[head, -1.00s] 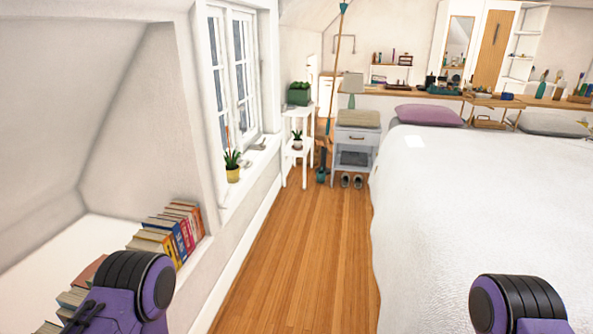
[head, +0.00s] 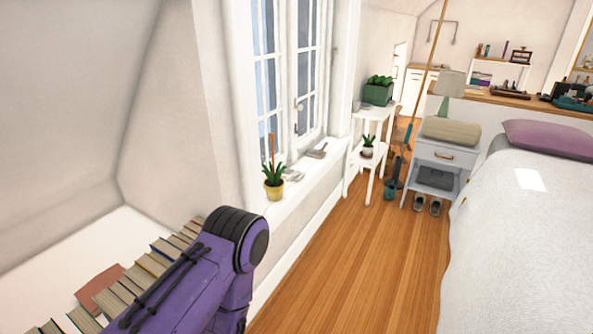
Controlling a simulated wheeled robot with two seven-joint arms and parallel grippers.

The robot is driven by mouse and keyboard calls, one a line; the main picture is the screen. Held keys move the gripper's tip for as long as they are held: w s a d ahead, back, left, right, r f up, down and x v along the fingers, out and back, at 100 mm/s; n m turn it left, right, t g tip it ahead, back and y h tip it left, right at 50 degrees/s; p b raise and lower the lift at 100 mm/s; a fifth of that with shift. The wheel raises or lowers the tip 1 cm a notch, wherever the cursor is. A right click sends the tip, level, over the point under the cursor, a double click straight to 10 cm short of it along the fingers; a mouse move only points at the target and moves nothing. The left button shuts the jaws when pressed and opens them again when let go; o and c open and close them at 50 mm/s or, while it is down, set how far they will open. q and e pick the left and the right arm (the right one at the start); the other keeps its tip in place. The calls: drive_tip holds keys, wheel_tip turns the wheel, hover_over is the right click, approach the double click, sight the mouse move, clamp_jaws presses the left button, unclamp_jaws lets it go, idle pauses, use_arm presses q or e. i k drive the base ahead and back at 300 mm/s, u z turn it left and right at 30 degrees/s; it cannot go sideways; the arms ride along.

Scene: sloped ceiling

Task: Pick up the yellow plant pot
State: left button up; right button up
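The yellow plant pot (head: 274,191) stands upright on the white window sill, with a spiky green plant in it. A thin orange-brown stick shows upright just behind the plant. My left arm comes in at the lower left, over the books, and its purple and black joint is below and left of the pot, apart from it in the picture. Neither my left gripper nor my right gripper is in view.
Several books (head: 149,264) line the low white ledge at the left. Small grey items lie on the window sill (head: 310,178). A white plant stand (head: 375,143) and a grey nightstand (head: 437,157) stand ahead. The bed (head: 530,240) is at right; wooden floor (head: 365,265) lies clear between.

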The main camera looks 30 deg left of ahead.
sight(273, 184)
drive_tip(key=i, duration=3.15)
drive_tip(key=u, duration=2.7)
